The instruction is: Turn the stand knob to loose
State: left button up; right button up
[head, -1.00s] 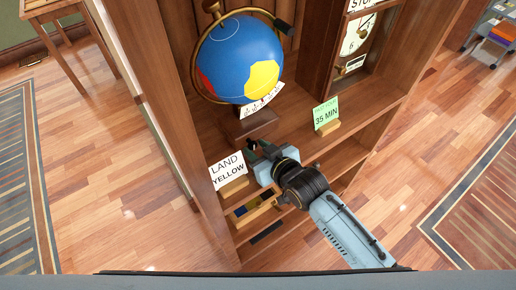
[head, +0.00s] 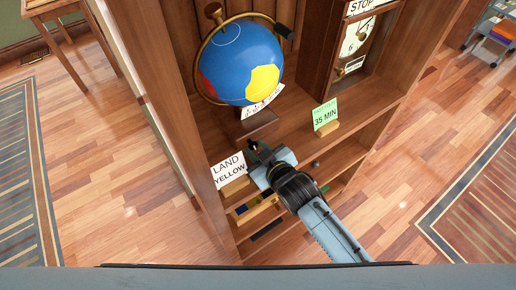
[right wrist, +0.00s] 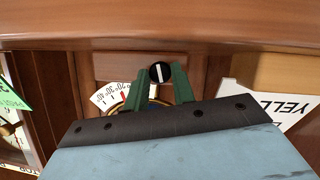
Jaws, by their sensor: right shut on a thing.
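The blue globe (head: 240,62) with yellow and red patches stands on the shelf on a wooden stand (head: 256,125). In the right wrist view the stand knob (right wrist: 160,72) is a round black disc with a white line running roughly up and down in the picture. My right gripper (head: 257,149) is at the front of the stand, below the globe. In the right wrist view its green fingers (right wrist: 161,80) stand on both sides of the knob and are shut on it. My left gripper is not in view.
A white "LAND YELLOW" card (head: 229,170) stands just left of my right gripper. A small dark knob (head: 315,163) shows near the shelf's front edge.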

jog(key=o, duration=1)
jog(key=p+v, duration=0.1)
jog(key=v, duration=1.2)
jog(key=shift+s, duration=0.15)
